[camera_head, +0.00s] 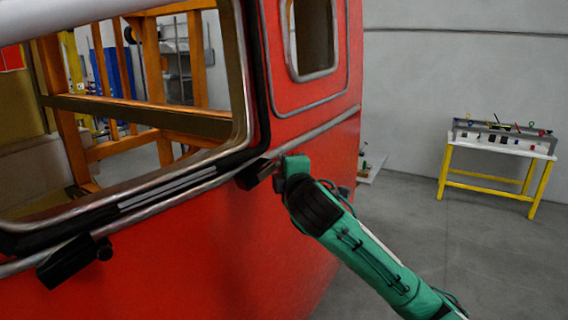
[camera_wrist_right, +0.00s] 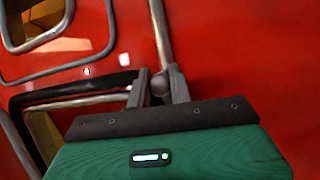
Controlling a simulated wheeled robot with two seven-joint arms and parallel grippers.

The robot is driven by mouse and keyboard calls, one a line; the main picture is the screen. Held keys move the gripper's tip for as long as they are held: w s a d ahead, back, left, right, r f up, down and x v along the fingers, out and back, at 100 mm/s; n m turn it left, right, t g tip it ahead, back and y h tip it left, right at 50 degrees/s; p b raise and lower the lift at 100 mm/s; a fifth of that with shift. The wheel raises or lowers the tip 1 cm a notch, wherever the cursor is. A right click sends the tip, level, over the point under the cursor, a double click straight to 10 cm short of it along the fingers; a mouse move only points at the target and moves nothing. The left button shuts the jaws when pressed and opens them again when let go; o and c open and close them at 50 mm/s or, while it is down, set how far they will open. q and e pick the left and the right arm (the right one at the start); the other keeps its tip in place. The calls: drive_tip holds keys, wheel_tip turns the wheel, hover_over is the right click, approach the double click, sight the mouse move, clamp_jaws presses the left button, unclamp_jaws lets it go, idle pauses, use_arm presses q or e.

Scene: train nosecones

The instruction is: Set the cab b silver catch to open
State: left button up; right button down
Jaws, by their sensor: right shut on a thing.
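The red cab (camera_head: 190,245) fills the left and middle of the head view. My right gripper (camera_head: 278,166) is at its front, just right of a black block (camera_head: 254,174) under the window frame. In the right wrist view, my right gripper (camera_wrist_right: 161,84) has its two dark fingers on either side of a rounded silver-grey knob, the silver catch (camera_wrist_right: 159,84), and is shut on it. A silver rail (camera_wrist_right: 160,30) runs up from there. In the head view the catch is mostly hidden by the gripper. My left gripper is not in view.
A second black block (camera_head: 72,262) is on the cab at lower left. A large window opening (camera_head: 120,185) shows an orange frame (camera_head: 150,75) inside. A yellow-legged table (camera_head: 500,147) with tools stands at the right.

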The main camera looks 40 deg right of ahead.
idle(0.4)
drive_tip(key=c, duration=1.3)
unclamp_jaws()
drive_tip(key=shift+s, duration=0.25)
drive_tip(key=b+v, duration=1.3)
drive_tip(key=b, duration=0.2)
drive_tip(key=shift+s+a+f+b, duration=0.1)
drive_tip(key=shift+s+b, duration=0.05)
drive_tip(key=shift+b, duration=0.15)
